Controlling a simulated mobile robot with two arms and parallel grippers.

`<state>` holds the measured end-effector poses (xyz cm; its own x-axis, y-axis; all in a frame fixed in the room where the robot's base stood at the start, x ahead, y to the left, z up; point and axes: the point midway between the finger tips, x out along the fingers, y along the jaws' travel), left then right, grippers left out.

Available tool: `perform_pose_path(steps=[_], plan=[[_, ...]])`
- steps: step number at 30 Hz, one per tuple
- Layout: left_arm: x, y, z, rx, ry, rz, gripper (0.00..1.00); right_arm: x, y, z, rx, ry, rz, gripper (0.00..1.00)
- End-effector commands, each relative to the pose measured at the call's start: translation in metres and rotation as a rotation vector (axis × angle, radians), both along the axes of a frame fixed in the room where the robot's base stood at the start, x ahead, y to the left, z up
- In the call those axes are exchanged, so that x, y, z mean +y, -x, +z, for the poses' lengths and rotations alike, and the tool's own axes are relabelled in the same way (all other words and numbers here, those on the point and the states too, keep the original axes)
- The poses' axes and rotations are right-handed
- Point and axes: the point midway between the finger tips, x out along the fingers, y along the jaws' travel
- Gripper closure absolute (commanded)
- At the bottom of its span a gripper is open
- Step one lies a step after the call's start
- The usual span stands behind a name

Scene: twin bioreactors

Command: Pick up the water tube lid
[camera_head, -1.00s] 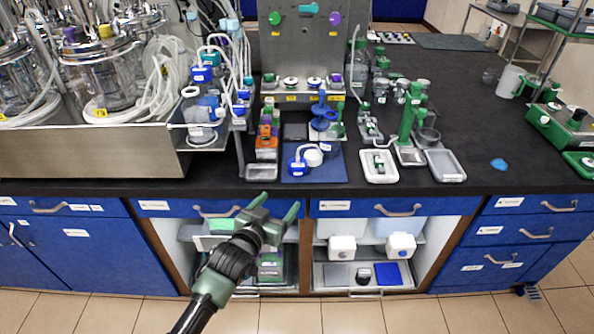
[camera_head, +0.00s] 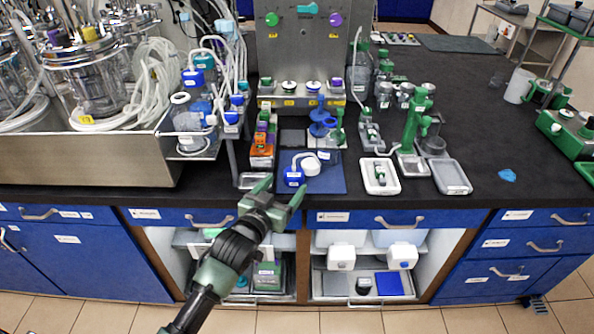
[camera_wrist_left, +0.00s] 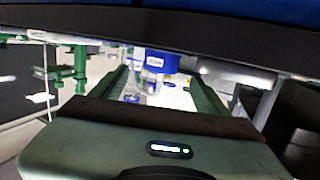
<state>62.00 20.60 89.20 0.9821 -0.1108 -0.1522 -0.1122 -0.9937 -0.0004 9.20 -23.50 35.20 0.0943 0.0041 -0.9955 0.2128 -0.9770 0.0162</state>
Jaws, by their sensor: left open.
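A blue lid with a white label (camera_head: 293,178), which looks like the water tube lid, lies on a blue mat (camera_head: 330,183) near the front edge of the bench. A pale tube curves up from it to a white round piece (camera_head: 310,166). My left gripper (camera_head: 280,190) is open and empty, just in front of the bench edge and close to the lid. In the left wrist view the lid (camera_wrist_left: 160,62) shows between the open fingers of the left gripper (camera_wrist_left: 160,84), farther off and not touched. My right gripper is not in view.
A grey tray (camera_head: 252,181) and an orange rack (camera_head: 262,155) stand left of the mat. A white tray (camera_head: 367,187), a green stand (camera_head: 411,130) and a grey tray (camera_head: 452,177) are on the right.

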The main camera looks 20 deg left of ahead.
Motion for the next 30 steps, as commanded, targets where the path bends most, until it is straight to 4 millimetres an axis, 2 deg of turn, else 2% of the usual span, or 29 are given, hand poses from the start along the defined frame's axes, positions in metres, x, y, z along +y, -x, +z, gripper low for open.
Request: perform_pose_path(steps=[8,15,19,25,26,30], plan=[[-0.003,-0.031,-0.003,-0.001,0.0,0.0,0.25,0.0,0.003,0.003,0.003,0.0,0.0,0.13],[-0.006,-0.065,-0.009,-0.001,0.001,0.0,0.25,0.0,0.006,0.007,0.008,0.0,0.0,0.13],[-0.007,-0.073,-0.011,0.0,0.0,0.0,0.25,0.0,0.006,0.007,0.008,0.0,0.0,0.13],[-0.007,-0.074,-0.011,0.0,0.0,-0.001,0.25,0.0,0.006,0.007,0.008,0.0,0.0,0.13],[-0.007,-0.074,-0.011,0.0,0.0,-0.001,0.28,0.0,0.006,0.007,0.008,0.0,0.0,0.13],[-0.007,-0.074,-0.011,0.0,0.0,-0.001,0.67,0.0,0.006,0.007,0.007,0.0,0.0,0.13]])
